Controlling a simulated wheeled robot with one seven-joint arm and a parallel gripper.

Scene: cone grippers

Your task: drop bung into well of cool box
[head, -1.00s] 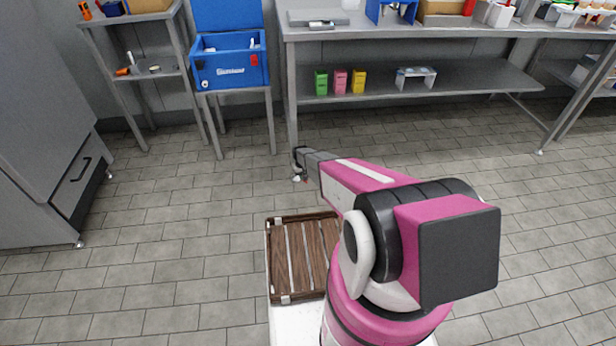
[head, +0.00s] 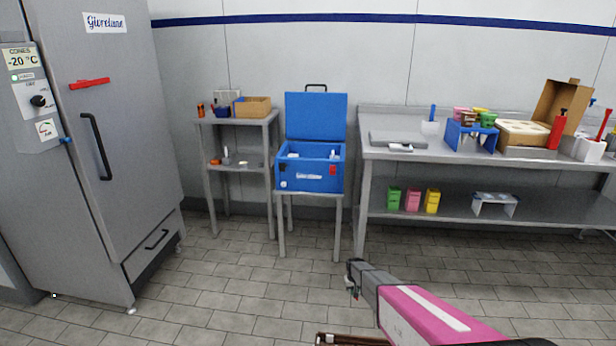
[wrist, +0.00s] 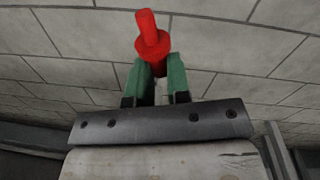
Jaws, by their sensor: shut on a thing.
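The blue cool box (head: 309,174) stands on a small metal stand left of the long bench, its lid (head: 315,117) raised. Pale items show inside its opening, but I cannot make out the well. My gripper (head: 353,284) is in front of the bench, low in the head view and well short of the cool box. In the wrist view, the green fingers of my gripper (wrist: 160,82) are shut on a red bung (wrist: 152,40) with a wide collar and a narrower stem pointing away. In the head view the bung is too small to make out clearly.
A metal shelf (head: 238,120) with small boxes stands left of the cool box, and a tall grey freezer (head: 130,130) further left. The long bench (head: 450,150) at right carries cartons and tubs. The tiled floor (head: 230,290) before the cool box is clear.

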